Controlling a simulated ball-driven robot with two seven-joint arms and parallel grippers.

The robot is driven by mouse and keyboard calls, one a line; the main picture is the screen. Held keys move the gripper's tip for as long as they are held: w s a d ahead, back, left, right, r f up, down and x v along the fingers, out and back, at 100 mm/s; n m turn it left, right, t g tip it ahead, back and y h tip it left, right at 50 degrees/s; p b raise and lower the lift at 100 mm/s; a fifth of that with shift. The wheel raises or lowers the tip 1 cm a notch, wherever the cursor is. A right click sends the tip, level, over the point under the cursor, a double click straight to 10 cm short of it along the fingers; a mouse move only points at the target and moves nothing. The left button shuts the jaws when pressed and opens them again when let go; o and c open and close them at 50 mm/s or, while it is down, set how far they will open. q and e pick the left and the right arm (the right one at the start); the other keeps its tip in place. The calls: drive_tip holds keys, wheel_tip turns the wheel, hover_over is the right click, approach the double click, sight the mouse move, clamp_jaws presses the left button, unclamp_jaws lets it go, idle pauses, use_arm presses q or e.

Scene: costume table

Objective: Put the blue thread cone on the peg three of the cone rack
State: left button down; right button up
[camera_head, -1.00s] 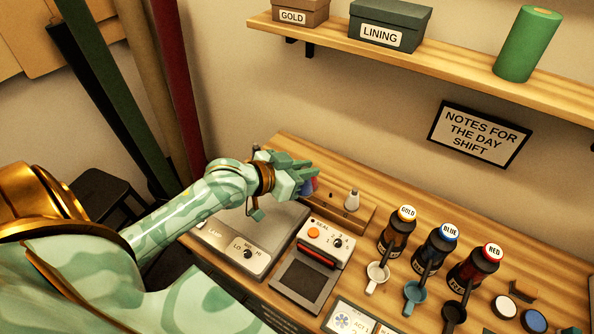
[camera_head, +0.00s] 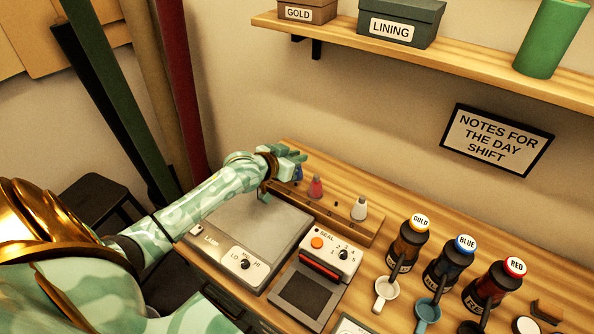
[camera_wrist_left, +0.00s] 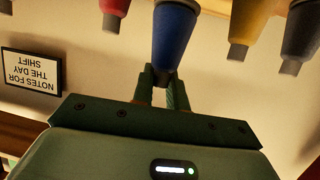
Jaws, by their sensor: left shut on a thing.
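The blue thread cone (camera_head: 298,175) shows just below my left gripper (camera_head: 291,158) in the head view, mostly covered by the hand. In the left wrist view, which is upside down, the blue cone (camera_wrist_left: 175,38) has its narrow end between the two fingertips, and my left gripper (camera_wrist_left: 168,84) is shut on it. The cone rack (camera_head: 345,228) is a long wooden block along the wall. A pink-red cone (camera_head: 316,187) and a white cone (camera_head: 360,209) stand on it. Whether the blue cone's base touches the rack is hidden. My right gripper is not in view.
In the wrist view a yellow cone (camera_wrist_left: 246,25) and a dark grey cone (camera_wrist_left: 302,35) stand on the other side of the blue cone from the red one (camera_wrist_left: 114,10). A scale-like plate (camera_head: 258,225), a sealer (camera_head: 322,262) and labelled bottles (camera_head: 408,245) stand in front and right.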

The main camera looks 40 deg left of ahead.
use_arm(q)
drive_tip(key=shift+w+a+f, duration=0.1)
drive_tip(key=shift+w+f, duration=0.05)
drive_tip(key=shift+f, duration=0.1)
drive_tip(key=f, duration=0.1)
drive_tip(key=f+b, duration=0.2)
drive_tip(key=f, duration=0.1)
drive_tip(key=shift+w+a, duration=0.2)
drive_tip(key=shift+w, duration=0.05)
drive_tip(key=shift+r, duration=0.15)
drive_tip(key=c, duration=1.4)
unclamp_jaws()
